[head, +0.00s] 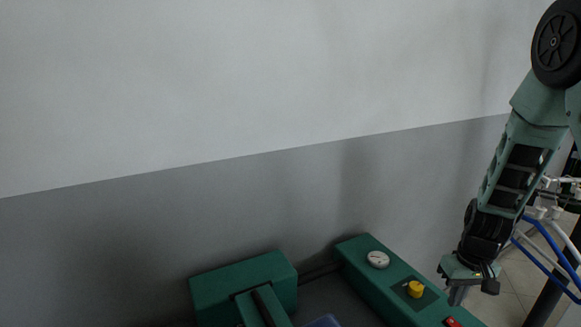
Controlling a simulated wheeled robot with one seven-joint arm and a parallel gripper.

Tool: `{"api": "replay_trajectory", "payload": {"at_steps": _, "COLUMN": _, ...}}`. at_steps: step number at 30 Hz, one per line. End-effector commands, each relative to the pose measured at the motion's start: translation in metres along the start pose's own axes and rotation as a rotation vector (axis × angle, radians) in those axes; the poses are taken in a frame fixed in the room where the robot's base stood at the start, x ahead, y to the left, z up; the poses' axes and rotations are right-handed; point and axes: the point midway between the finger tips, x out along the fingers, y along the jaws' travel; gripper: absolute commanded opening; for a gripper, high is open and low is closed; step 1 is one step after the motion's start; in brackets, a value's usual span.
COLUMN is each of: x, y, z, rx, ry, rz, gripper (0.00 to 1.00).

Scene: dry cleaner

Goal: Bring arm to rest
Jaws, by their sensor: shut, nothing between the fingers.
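My arm comes down from the upper right corner of the head view, bent at the elbow. My gripper (459,295) is at its lower end, pointing downward and small in the picture. It is shut and holds nothing that I can see. It hangs just right of the green machine (360,249), over or beside its right edge; I cannot tell the gap between them.
The machine carries a round gauge (378,259), a yellow knob (415,289) and a red button (452,322). Behind it is a plain two-tone wall (200,120). A rack with blue and white hangers (550,240) stands at the right, close to my arm.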

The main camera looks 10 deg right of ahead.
Motion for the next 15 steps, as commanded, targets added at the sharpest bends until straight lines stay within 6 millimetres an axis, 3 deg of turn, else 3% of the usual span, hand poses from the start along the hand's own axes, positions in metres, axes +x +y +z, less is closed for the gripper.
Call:
{"api": "replay_trajectory", "payload": {"at_steps": 4, "x": -0.034, "y": -0.095, "z": 0.010, "rx": -0.157, "ry": 0.013, "rz": -0.065, "gripper": 0.00}}
{"api": "replay_trajectory", "payload": {"at_steps": 7, "x": -0.060, "y": -0.159, "z": 0.038, "rx": -0.282, "ry": 0.007, "rz": -0.098, "gripper": 0.00}}
{"api": "replay_trajectory", "payload": {"at_steps": 9, "x": -0.077, "y": -0.198, "z": 0.066, "rx": -0.378, "ry": 0.000, "rz": -0.110, "gripper": 0.00}}
{"api": "replay_trajectory", "payload": {"at_steps": 12, "x": -0.099, "y": -0.243, "z": 0.117, "rx": -0.521, "ry": -0.011, "rz": -0.107, "gripper": 0.00}}
{"api": "replay_trajectory", "payload": {"at_steps": 15, "x": -0.113, "y": -0.266, "z": 0.165, "rx": -0.643, "ry": -0.015, "rz": -0.085, "gripper": 0.00}}
